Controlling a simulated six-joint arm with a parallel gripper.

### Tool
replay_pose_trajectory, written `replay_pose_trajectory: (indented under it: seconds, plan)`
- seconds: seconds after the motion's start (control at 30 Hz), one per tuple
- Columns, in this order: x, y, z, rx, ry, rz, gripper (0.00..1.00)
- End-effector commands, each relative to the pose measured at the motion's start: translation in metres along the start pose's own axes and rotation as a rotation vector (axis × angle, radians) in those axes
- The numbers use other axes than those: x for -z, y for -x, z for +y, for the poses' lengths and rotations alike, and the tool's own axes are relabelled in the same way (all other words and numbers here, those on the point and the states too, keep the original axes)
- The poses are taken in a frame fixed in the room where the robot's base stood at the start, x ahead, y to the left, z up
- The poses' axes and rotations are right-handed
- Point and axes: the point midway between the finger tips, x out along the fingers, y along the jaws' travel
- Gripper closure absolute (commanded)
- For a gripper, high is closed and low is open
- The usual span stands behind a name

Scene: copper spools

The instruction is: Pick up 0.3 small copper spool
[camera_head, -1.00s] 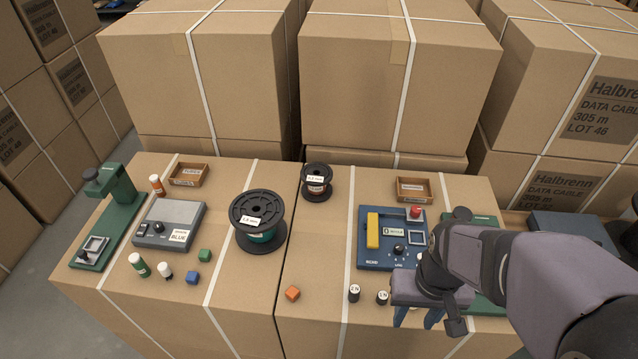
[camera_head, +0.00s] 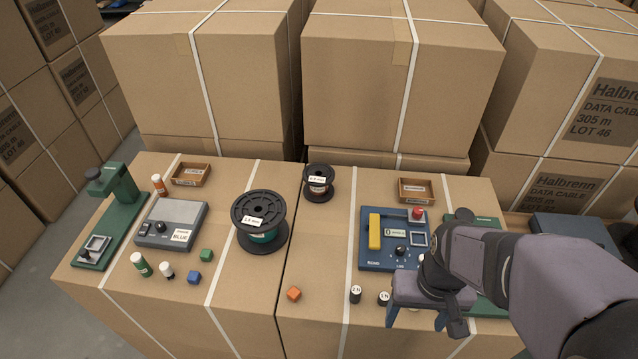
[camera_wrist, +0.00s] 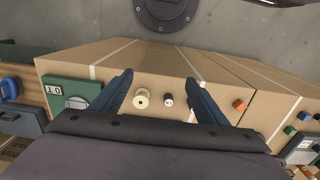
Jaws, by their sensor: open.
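A small black spool (camera_head: 319,182) with reddish-copper winding and a white label stands at the back middle of the carton top in the head view. Its label is too small to read surely. A larger black spool (camera_head: 260,220) with green winding stands in front of it to the left. My gripper (camera_head: 418,318) is at the front right, well away from both spools, fingers pointing down. In the wrist view, my gripper (camera_wrist: 158,90) is open with nothing held.
A blue device (camera_head: 375,262) is beside my arm. A wooden tray (camera_head: 415,190) lies behind it. Tall cartons (camera_head: 400,80) block the back.

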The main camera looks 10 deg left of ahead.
Motion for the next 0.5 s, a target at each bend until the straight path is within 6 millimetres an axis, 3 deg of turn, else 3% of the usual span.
replay_pose_trajectory:
  seconds: [0.17, 0.37, 0.5]
  plan:
    - [0.002, 0.015, 0.000, 0.000, 0.000, 0.007, 0.32]
    - [0.002, 0.049, 0.000, 0.000, 0.000, 0.009, 0.32]
    - [0.031, 0.033, -0.015, 0.038, -0.115, 0.084, 0.32]
